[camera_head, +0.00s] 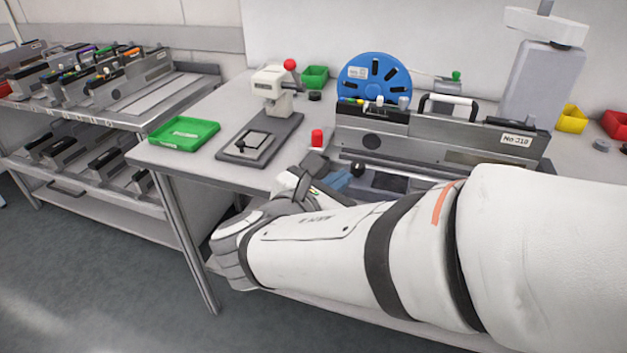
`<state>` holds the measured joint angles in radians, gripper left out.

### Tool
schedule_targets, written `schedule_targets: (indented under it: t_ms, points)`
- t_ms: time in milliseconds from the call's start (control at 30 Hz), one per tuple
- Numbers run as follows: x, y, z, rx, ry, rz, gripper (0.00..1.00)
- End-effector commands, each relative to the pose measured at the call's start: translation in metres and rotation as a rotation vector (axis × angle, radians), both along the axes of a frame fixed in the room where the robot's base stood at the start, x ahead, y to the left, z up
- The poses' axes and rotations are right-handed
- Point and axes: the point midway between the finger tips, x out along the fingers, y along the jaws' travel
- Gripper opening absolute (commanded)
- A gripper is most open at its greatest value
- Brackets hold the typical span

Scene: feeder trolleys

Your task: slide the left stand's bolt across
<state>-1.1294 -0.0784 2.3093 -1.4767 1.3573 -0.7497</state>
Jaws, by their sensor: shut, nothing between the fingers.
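A long grey feeder labelled No 310 (440,142) rests on a low metal stand (398,186) on the bench. A small black knob (357,168) at the stand's left front looks like the bolt's handle. The bolt's shaft and how far across it sits cannot be made out. My gripper (324,172) is shut and empty, just left of the knob. I cannot tell whether it touches the knob. My white arm hides the front and right of the stand. No second stand can be made out.
A green tray (184,121), a small press with a red ball (271,90) and a red cylinder (318,137) stand left of the feeder. A blue reel (374,80) stands behind it. A trolley (80,115) with several feeders is at the far left.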

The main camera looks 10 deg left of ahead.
Motion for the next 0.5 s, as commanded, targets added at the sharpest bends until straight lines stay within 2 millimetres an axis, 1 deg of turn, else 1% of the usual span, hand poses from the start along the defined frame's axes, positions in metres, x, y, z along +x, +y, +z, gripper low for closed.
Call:
schedule_targets:
  t_ms: [33, 100, 200, 300, 367, 467, 500]
  points:
    - [-0.007, 0.025, -0.018, -0.06, -0.036, 0.076, 0.0]
    - [-0.015, 0.05, -0.02, -0.126, -0.084, 0.153, 0.0]
    - [-0.025, 0.073, -0.02, -0.188, -0.133, 0.227, 0.0]
    - [-0.028, 0.084, -0.019, -0.217, -0.158, 0.259, 0.0]
    - [-0.026, 0.086, -0.018, -0.222, -0.164, 0.264, 0.0]
    - [-0.015, 0.085, -0.017, -0.223, -0.165, 0.263, 0.0]
    - [-0.009, 0.084, -0.017, -0.222, -0.165, 0.262, 0.0]
